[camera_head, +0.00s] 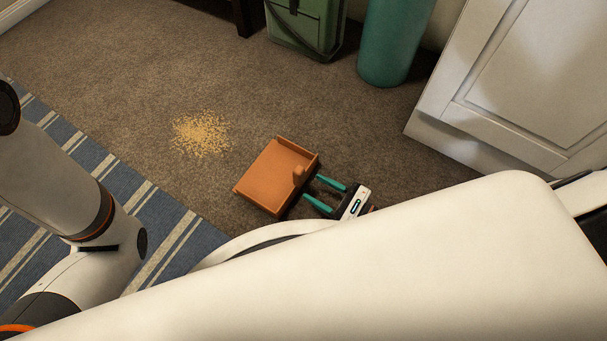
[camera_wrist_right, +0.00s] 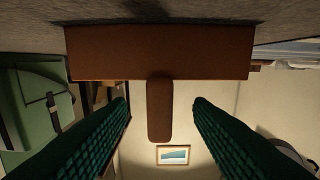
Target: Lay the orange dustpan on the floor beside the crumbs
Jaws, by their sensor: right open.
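The orange dustpan (camera_head: 268,178) lies on the carpet to the right of the crumbs (camera_head: 202,134), with a small gap between them. Its raised back wall and stubby handle (camera_head: 299,174) face my right gripper. My right gripper (camera_head: 324,192) is open, its two teal fingers pointing at the dustpan. In the right wrist view the handle (camera_wrist_right: 159,108) sits between the open fingers with space on both sides, and the back wall (camera_wrist_right: 160,52) spans the top. My left gripper is out of view; only part of my left arm shows.
A blue striped rug (camera_head: 160,225) lies at the left. A green bag (camera_head: 306,25) and a teal cylinder (camera_head: 394,40) stand at the back. A white panelled cabinet (camera_head: 520,90) is at the right. Bare carpet surrounds the crumbs.

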